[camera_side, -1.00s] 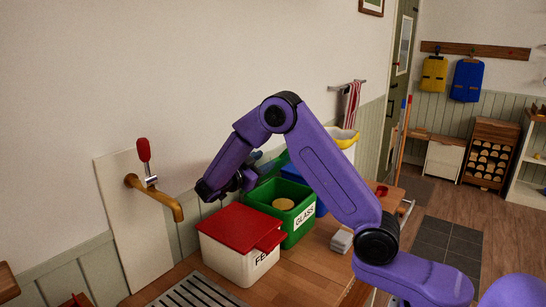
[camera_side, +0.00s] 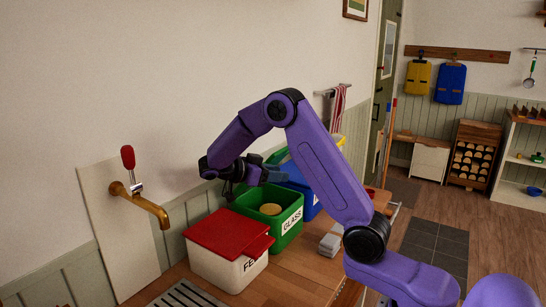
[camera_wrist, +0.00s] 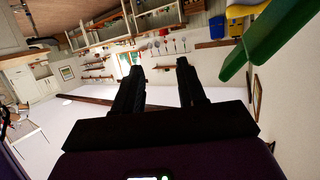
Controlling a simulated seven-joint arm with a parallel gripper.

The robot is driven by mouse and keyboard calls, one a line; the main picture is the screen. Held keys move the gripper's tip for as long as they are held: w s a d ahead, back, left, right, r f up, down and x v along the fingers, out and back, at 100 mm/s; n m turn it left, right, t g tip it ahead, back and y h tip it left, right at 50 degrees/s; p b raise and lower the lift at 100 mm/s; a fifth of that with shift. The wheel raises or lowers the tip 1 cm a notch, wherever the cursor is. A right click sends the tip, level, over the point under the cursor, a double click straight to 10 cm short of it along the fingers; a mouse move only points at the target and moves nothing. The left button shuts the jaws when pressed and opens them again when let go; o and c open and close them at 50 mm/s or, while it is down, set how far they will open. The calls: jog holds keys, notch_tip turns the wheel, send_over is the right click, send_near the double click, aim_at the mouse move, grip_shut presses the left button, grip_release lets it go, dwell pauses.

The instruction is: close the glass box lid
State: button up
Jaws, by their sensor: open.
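The green glass box (camera_side: 279,240), labelled GLASS, stands open on the wooden counter, with a round tan thing (camera_side: 270,209) inside. Its green lid (camera_side: 277,157) is raised at the back of the box, partly hidden behind my arm and gripper. My gripper (camera_side: 262,176) is above the back of the box, near the raised lid; its fingers are hard to make out there. In the wrist view my gripper (camera_wrist: 158,66) is open with nothing between the fingers. Green panels, seemingly the lid (camera_wrist: 285,35), show at the upper right, apart from the fingers.
A white box with a red lid (camera_side: 228,234) stands left of the glass box, and a blue box (camera_side: 312,204) stands behind it. A brass tap (camera_side: 150,206) is at the left wall. A small grey block (camera_side: 330,243) lies on the counter at the right.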

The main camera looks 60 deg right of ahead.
jog(key=s+d+f+g+y, duration=0.1)
jog(key=s+d+g+y, duration=0.1)
jog(key=s+d+y, duration=0.3)
jog(key=n+t+y, duration=0.7)
jog(key=t+y, duration=0.6)
jog(key=t, duration=0.3)
send_near(283, 150)
jog(key=x, duration=1.1)
jog(key=shift+w+f, duration=0.1)
jog(key=shift+w, duration=0.05)
jog(key=shift+d, duration=0.1)
grip_shut()
